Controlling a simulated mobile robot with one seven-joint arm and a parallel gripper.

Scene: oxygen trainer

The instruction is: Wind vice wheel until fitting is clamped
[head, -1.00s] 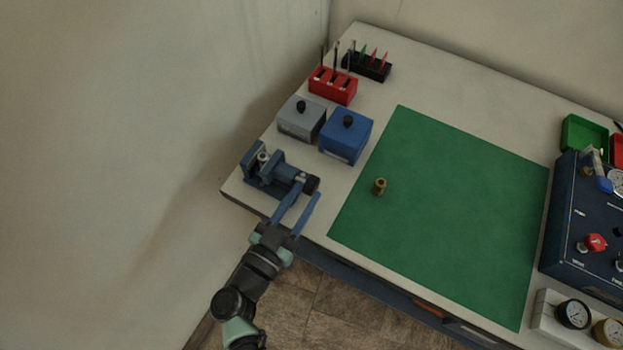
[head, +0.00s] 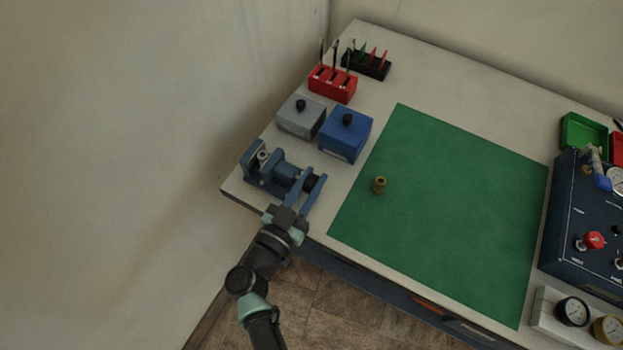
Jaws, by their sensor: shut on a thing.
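The blue vice (head: 262,180) stands at the left corner of the bench. A small pale metal fitting (head: 263,156) sits upright between its jaws; whether the jaws touch it is too small to tell. The dark vice wheel (head: 311,183) is at the right end of the vice. My gripper (head: 309,180) has its two blue fingers on either side of the wheel and is shut on it. The fingers partly hide the wheel.
A brass fitting (head: 380,185) stands on the green mat (head: 450,220). A grey box (head: 301,122) and a blue box (head: 345,138) with black knobs stand behind the vice. A red tool holder (head: 332,87) is farther back. A dark control panel (head: 577,235) is at the right.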

